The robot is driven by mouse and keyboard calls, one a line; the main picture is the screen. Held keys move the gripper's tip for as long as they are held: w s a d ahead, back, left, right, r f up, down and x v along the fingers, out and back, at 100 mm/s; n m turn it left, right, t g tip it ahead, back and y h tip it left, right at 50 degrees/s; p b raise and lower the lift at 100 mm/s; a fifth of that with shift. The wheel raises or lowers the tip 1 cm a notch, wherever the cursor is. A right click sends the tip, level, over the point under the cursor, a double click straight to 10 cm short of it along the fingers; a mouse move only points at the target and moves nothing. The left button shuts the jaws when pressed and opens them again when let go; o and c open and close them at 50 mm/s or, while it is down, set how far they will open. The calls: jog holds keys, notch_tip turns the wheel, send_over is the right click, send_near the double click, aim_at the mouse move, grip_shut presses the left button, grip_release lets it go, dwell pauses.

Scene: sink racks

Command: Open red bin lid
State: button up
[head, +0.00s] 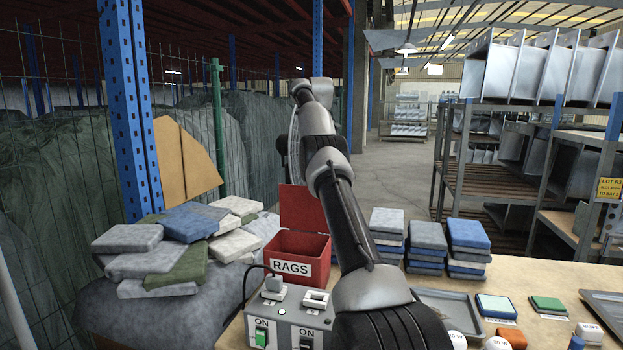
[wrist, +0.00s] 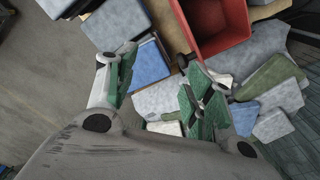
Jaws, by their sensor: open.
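The red bin (head: 322,266), labelled RAGS, stands at the left end of the table in the head view. Its red lid (head: 302,208) is raised and stands roughly upright at the back of the bin. The bin's inside shows and looks empty. The bin also shows at the top of the wrist view (wrist: 242,52), with its open inside visible. My gripper (wrist: 158,78) is open and empty, with its fingers spread, apart from the bin. In the head view my arm reaches up past the bin, and the gripper is mostly hidden behind it.
A pile of folded cloths (head: 150,262) lies left of the bin. A switch box (head: 285,325) stands in front of it. Stacks of cloths (head: 468,240) and a grey tray (head: 450,310) sit to the right. A blue post (head: 130,110) and wire fence rise at left.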

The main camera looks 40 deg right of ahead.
jog(key=s+r+y, duration=0.1)
jog(key=s+r, duration=0.2)
jog(key=n+t+y, duration=0.2)
jog(key=n+t, duration=0.1)
jog(key=n, duration=0.6)
send_over(307, 207)
jog(key=w+d, duration=0.2)
jog(key=f, duration=1.3)
jog(key=shift+s+a+f, duration=0.1)
jog(key=shift+s+f, duration=0.1)
jog(key=shift+s, duration=0.05)
